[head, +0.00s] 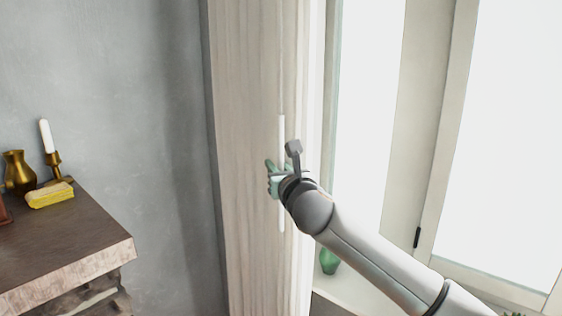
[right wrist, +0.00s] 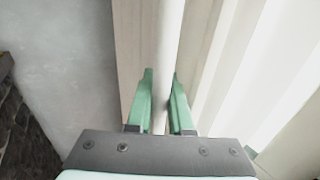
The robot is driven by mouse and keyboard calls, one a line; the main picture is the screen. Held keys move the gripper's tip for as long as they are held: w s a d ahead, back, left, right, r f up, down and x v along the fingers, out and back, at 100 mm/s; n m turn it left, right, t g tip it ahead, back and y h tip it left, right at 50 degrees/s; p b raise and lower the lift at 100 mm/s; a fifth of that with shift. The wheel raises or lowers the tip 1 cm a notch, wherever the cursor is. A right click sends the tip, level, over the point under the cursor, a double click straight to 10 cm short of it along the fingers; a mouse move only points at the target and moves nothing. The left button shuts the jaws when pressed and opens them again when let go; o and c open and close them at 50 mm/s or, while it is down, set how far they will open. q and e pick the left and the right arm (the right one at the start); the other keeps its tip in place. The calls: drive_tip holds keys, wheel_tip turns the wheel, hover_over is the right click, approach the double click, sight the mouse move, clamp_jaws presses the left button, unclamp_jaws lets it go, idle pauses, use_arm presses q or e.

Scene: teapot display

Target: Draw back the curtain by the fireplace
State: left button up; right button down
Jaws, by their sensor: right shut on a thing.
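The curtain (head: 246,120) is a pale, wood-toned panel hanging beside the window, bunched at the left of the opening. A white upright bar (head: 282,132) runs along its right part. My right gripper (head: 272,175) has its green fingers at the bar. In the right wrist view the fingers (right wrist: 161,95) stand on either side of the white bar (right wrist: 168,40), shut on it. The curtain also shows there, left of the bar (right wrist: 128,55). My left gripper is not in view.
A fireplace mantel (head: 70,235) stands at the left with a brass vase (head: 19,172), a candle (head: 46,136) in a holder and a yellow block (head: 50,195). The window (head: 510,130) is at the right. A green vase (head: 329,260) stands on the sill below my right arm.

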drive_tip(key=shift+s, duration=0.1)
drive_tip(key=c, duration=0.8)
unclamp_jaws()
drive_tip(key=shift+d, duration=0.1)
drive_tip(key=b+v, duration=0.1)
drive_tip(key=v, duration=1.1)
drive_tip(key=shift+s+b, duration=0.2)
drive_tip(key=shift+b, duration=0.2)
drive_tip(key=shift+d, duration=0.1)
drive_tip(key=s+d+f+m+g+p, duration=0.1)
drive_tip(key=s+d+f+m+g, duration=0.15)
drive_tip(key=f+m, duration=0.95)
drive_tip(key=s+d+f+m+g+p, duration=0.1)
drive_tip(key=s+f+m+g, duration=0.15)
drive_tip(key=f+m, duration=0.9)
drive_tip(key=s+d+f+m+g+h, duration=0.1)
drive_tip(key=s+d+f+m, duration=0.3)
drive_tip(key=s+f, duration=0.4)
drive_tip(key=s+d+f+m+h, duration=0.1)
drive_tip(key=s+d+f+m, duration=0.4)
drive_tip(key=s+f, duration=0.3)
drive_tip(key=s+d+f+m+g+h, duration=0.1)
drive_tip(key=s+d+f+m, duration=0.4)
drive_tip(key=s+f, duration=0.3)
wheel_tip(320, 180, down, 4)
drive_tip(key=shift+s+r+g+h+p, duration=0.2)
drive_tip(key=shift+s+g+h+p, duration=0.1)
drive_tip(key=shift+h+p, duration=0.1)
